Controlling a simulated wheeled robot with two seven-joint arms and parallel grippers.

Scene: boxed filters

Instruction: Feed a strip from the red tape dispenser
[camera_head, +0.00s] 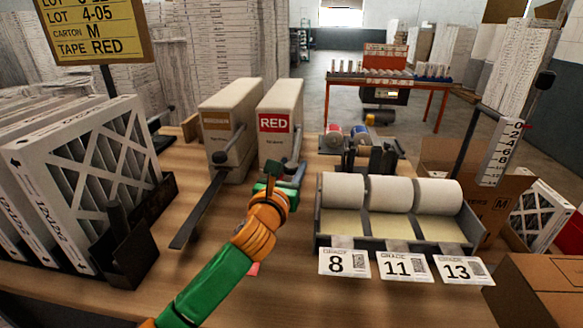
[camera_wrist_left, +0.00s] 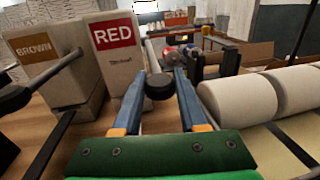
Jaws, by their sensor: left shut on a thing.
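The red tape dispenser (camera_head: 280,108) is a tall beige box with a red "RED" label, standing at the middle of the bench; it also shows in the left wrist view (camera_wrist_left: 118,62). A lever on its right side ends in a black knob (camera_wrist_left: 160,86). My left gripper (camera_head: 287,172) is in front of this dispenser. In the left wrist view its two fingers (camera_wrist_left: 160,90) are on either side of the knob, shut on it. I cannot see any strip of tape coming out. My right gripper is not in view.
A brown-labelled dispenser (camera_head: 228,130) with its own lever stands close on the left. A rack of white rolls (camera_head: 391,193) with grade cards 8, 11 and 13 is on the right. Framed filters (camera_head: 95,165) stand at left. A yellow sign (camera_head: 97,30) reads "CARTON M, TAPE RED".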

